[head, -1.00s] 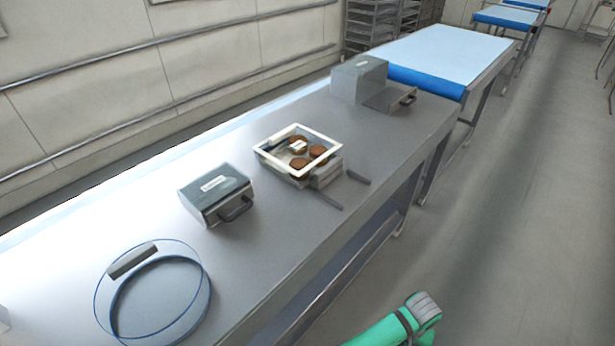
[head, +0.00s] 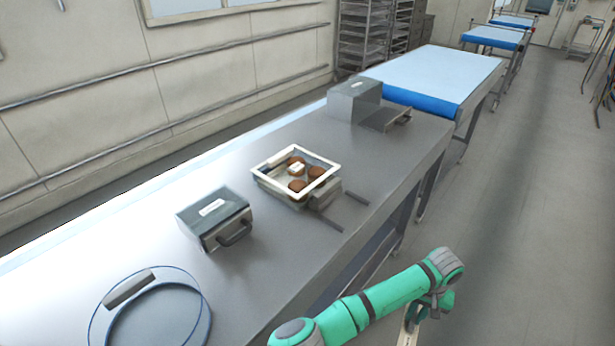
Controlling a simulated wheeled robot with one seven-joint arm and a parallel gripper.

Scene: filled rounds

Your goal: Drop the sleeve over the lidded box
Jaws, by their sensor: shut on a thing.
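The lidded box (head: 277,191) stands on the steel bench, with a white rim, brown rounds and a small white label showing through its top. The sleeve (head: 407,336) seems to be the pale, narrow piece below my wrist, mostly cut off by the bottom edge of the head view. My gripper (head: 413,318) is shut on it, small and partly hidden by my green arm. It is off the bench's front side, to the right of and nearer than the lidded box, well apart from it. The fingertips are not clear.
A grey case (head: 214,216) with a dark lid and handle stands left of the box. A clear blue-edged hoop (head: 208,318) lies nearer. A grey machine (head: 354,101) stands farther back, before a blue-white conveyor (head: 430,75). Dark bars lie right of the box.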

